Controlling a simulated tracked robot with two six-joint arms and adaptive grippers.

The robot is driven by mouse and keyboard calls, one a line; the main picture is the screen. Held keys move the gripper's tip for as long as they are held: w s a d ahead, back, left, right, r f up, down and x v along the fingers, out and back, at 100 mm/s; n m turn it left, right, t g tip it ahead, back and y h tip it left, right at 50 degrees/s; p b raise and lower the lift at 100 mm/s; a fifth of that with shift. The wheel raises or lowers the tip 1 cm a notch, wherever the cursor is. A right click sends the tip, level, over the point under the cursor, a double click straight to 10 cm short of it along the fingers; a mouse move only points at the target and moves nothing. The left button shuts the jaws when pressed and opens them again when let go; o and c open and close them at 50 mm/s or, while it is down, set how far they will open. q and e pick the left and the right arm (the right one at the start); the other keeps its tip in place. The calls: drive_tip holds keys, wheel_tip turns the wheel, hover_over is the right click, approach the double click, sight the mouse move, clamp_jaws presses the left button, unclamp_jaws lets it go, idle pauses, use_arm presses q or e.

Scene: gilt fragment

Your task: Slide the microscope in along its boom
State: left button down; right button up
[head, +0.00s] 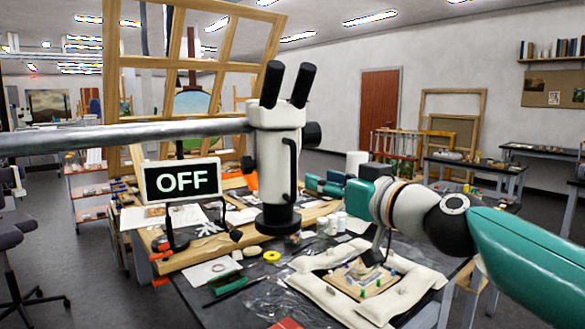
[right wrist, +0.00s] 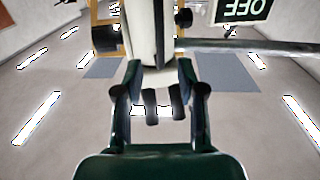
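The white microscope (head: 276,165) hangs upright from a grey metal boom (head: 120,135) that comes in from the left. Its two black eyepieces point up, and a dark handle shows on its right side. My right gripper (head: 312,184), with teal fingers, is just right of the microscope's lower body. In the right wrist view the right gripper (right wrist: 160,72) has its fingers spread, with the white microscope body (right wrist: 150,35) in line between or just beyond them. I cannot tell whether they touch it. That view is upside down. My left gripper is not in view.
An OFF sign (head: 181,180) stands left of the microscope, close below the boom. Below right, a small gilt fragment (head: 362,277) lies among white cushions (head: 415,285). Tools, jars and a yellow tape roll (head: 271,256) crowd the table. A wooden frame (head: 112,60) stands behind.

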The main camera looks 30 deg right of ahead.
sight(295, 171)
drive_tip(key=w+p, duration=0.1)
drive_tip(key=w, duration=0.9)
drive_tip(key=shift+w, duration=0.1)
clamp_jaws()
